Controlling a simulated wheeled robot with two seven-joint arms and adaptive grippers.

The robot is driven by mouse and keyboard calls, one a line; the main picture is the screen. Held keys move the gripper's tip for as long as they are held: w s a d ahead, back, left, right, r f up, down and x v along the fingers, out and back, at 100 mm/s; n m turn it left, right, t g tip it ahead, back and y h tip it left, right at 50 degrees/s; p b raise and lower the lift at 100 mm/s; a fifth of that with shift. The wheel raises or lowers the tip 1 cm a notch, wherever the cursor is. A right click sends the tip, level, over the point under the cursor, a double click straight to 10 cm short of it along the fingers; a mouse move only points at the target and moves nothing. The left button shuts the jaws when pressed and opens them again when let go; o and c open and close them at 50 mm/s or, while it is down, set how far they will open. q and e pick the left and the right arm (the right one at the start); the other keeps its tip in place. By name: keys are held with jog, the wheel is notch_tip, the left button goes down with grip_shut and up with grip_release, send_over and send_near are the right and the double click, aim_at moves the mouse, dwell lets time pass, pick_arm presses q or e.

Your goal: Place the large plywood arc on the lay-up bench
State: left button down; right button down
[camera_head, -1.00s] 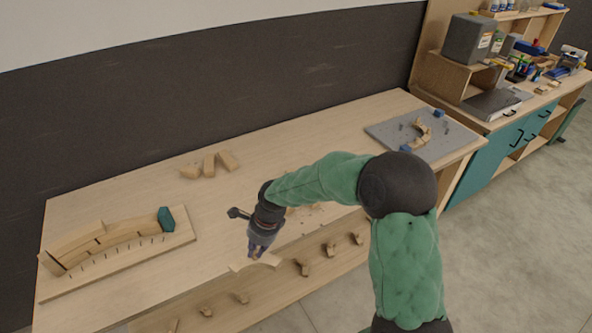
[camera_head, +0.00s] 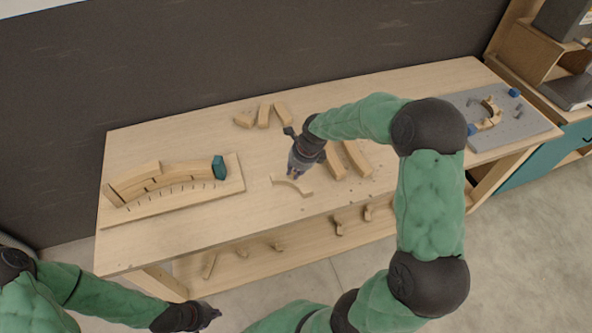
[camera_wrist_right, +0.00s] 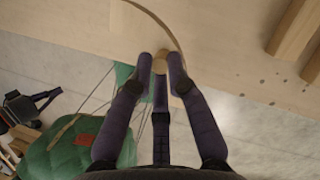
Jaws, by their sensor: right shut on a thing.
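The plywood arc (camera_head: 291,186) is a pale, thin curved piece over the front middle of the lay-up bench (camera_head: 225,225). My right gripper (camera_head: 294,176) points down and is shut on the arc. In the right wrist view, its fingers (camera_wrist_right: 160,68) close around a small tan piece (camera_wrist_right: 160,63), with a curved edge running beyond it. I cannot tell whether the arc touches the bench top. My left gripper (camera_head: 207,315) is low at the left, off the bench; its fingers are too dark to read.
A form (camera_head: 175,190) with a teal block (camera_head: 219,167) stands at the left. Wooden blocks (camera_head: 263,116) lie at the back, and two longer ones (camera_head: 355,158) lie right of my gripper. A grey pegboard (camera_head: 515,128) is at the far right. Small pieces sit on the lower shelf.

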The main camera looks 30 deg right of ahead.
jog(key=shift+w+d+f+b, duration=0.1)
jog(key=shift+w+d+f, duration=0.35)
jog(key=shift+w+f, duration=0.85)
jog(key=shift+w+d+f+b, duration=0.1)
jog(key=shift+w+d+f, duration=0.5)
jog(key=shift+f, duration=1.25)
jog(key=shift+w+d+f+b, duration=0.1)
jog(key=shift+w+d+f, duration=0.25)
jog(key=shift+w+f, duration=0.95)
jog(key=shift+s+f, duration=0.3)
jog(key=shift+f, duration=0.1)
jog(key=c, duration=1.2)
grip_release()
jog(key=shift+f, duration=0.1)
jog(key=shift+r, duration=0.3)
jog(key=v, duration=1.1)
jog(key=shift+r+p, duration=0.35)
jog(key=shift+p, duration=0.05)
